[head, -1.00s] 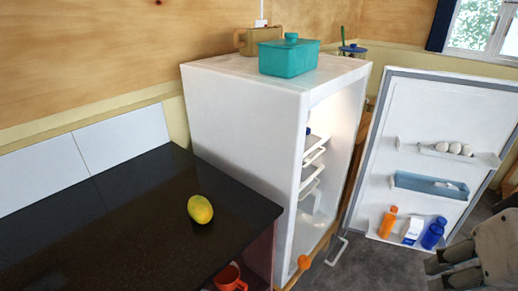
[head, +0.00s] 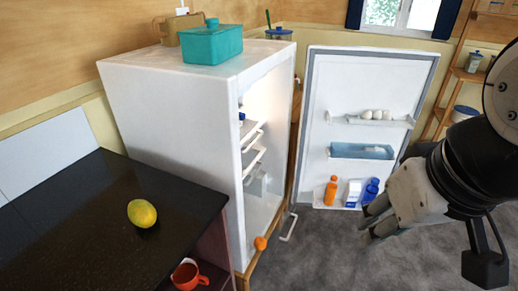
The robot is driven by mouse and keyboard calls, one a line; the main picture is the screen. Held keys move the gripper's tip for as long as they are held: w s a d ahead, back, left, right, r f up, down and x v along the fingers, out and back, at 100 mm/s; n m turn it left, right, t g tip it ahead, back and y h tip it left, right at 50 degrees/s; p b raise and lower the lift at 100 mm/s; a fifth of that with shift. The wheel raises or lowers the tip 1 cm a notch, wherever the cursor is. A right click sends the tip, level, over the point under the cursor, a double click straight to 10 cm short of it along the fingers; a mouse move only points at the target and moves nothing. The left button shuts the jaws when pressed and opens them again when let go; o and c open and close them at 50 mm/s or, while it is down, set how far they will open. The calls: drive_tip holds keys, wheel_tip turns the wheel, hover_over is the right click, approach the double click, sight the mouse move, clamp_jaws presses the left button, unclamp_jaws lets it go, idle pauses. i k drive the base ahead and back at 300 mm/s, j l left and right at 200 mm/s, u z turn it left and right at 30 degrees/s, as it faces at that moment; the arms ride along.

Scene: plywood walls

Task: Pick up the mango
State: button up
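The yellow mango (head: 142,213) lies on the black countertop (head: 60,240) at the left, near its right end. My gripper (head: 371,222) is at the right of the head view, in front of the open fridge door and well apart from the mango. Its fingers point left. I cannot tell from this angle how far apart the fingers are. Nothing shows in its grasp.
The white fridge (head: 170,120) stands open beside the counter, with a teal container (head: 213,45) on top. Its open door (head: 365,90) holds eggs and bottles. An orange mug (head: 187,275) sits below the countertop. The grey floor in front is clear.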

sight(141, 213)
drive_tip(key=i+u, duration=0.25)
drive_tip(key=u, duration=0.2)
drive_tip(key=i+l+u, duration=0.1)
drive_tip(key=i+u, duration=0.15)
drive_tip(key=u, duration=0.2)
drive_tip(key=i+l+u, duration=0.15)
drive_tip(key=u, duration=0.35)
drive_tip(key=i+l, duration=0.05)
drive_tip(key=i, duration=0.05)
